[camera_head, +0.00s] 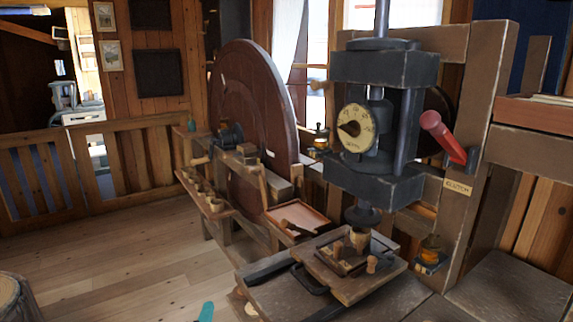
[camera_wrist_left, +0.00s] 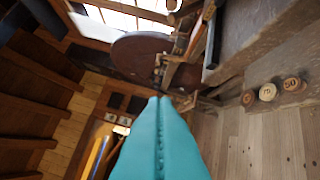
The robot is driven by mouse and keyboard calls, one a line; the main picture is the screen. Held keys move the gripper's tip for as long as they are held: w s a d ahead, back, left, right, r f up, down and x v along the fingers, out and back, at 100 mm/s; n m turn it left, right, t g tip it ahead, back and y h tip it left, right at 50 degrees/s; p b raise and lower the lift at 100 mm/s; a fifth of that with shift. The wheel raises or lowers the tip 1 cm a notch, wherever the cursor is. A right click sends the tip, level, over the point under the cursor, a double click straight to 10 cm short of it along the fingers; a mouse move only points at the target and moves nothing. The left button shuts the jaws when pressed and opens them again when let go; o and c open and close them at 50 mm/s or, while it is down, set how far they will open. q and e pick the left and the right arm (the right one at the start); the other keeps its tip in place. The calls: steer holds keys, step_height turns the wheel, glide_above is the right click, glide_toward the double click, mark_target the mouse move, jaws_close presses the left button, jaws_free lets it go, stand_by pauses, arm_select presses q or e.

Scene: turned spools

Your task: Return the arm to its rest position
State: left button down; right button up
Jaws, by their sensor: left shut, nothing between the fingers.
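My left gripper (camera_head: 206,311) shows only as a teal tip at the bottom edge of the head view, low in front of the press bench. In the left wrist view its two teal fingers (camera_wrist_left: 158,103) are pressed together along their middle seam, with nothing between them. They are clear of the furniture around them. The rest of my left arm is out of the head view. My right gripper is in neither view.
A press with a round dial (camera_head: 356,128) and red lever (camera_head: 441,131) stands over a wooden board (camera_head: 380,287) holding small turned pieces. A large dark wheel (camera_head: 250,110) stands behind. Round numbered discs (camera_wrist_left: 267,92) lie at right in the wrist view. Floor (camera_head: 110,255) at left is clear.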

arm_select(q)
steer(key=s+a+f+n+g+y, duration=0.1)
steer(key=s+a+f+n+g, duration=0.25)
steer(key=s+f+n, duration=0.2)
steer(key=s+a+f+n+g+y, duration=0.1)
steer(key=s+a+f+n+g, duration=0.1)
steer(key=s+f+n+g, duration=0.35)
steer(key=s+d+f+n+g+h, duration=0.1)
steer(key=s+f+g, duration=0.15)
steer(key=s, duration=0.65)
steer(key=s+f+n+g+h, duration=0.15)
steer(key=s+g, duration=0.25)
steer(key=s, duration=0.5)
step_height(320, 180, down, 25)
steer(key=m, duration=0.1)
steer(key=s+a+f+g, duration=0.2)
steer(key=s+f, duration=1.5)
steer(key=f, duration=0.1)
steer(key=shift+s+a, duration=0.2)
steer(key=shift+a, duration=0.15)
